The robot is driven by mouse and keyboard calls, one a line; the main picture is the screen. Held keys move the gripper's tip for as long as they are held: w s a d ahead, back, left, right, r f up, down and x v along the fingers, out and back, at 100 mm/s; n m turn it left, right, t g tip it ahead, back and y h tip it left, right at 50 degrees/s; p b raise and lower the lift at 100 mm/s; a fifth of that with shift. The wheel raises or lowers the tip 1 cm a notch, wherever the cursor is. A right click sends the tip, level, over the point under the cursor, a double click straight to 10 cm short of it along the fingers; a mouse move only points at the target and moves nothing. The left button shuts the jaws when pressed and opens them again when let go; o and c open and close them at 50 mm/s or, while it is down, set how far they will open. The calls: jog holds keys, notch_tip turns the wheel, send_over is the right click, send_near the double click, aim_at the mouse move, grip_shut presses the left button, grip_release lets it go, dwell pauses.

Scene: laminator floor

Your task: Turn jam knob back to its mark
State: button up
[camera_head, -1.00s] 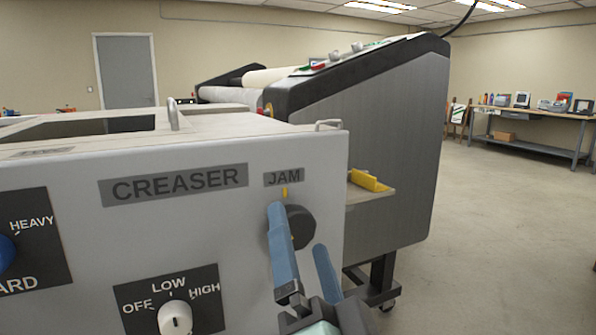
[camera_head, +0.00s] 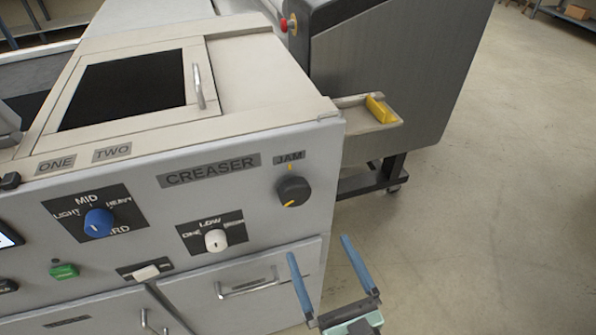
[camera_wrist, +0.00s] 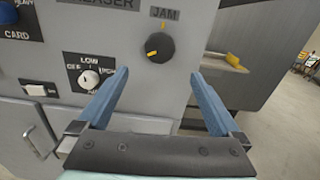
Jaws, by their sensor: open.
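The jam knob (camera_head: 293,191) is a round dark knob under the JAM label (camera_head: 289,158) on the creaser's front panel. Its yellow pointer line faces down and slightly left in the head view, while the yellow mark (camera_head: 290,168) sits just above the knob. In the wrist view the jam knob (camera_wrist: 160,47) is fully visible, with its pointer toward the lower left. My gripper (camera_head: 319,246) is open and empty, with two blue fingers. It is below and to the right of the knob in the head view, apart from it.
A blue card knob (camera_head: 98,222) and a white knob (camera_head: 216,240) are left of the jam knob. Drawer handles (camera_head: 248,287) stick out below. A small tray with a yellow block (camera_head: 380,109) juts from the grey machine behind. Open floor lies to the right.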

aim_at(297, 199)
jog(key=shift+m, duration=0.4)
jog(key=p+x, duration=0.1)
jog(key=x, duration=1.1)
jog(key=shift+w+a, duration=0.1)
jog(key=shift+w, duration=0.15)
jog(key=c, duration=1.3)
jog(key=shift+o, duration=0.2)
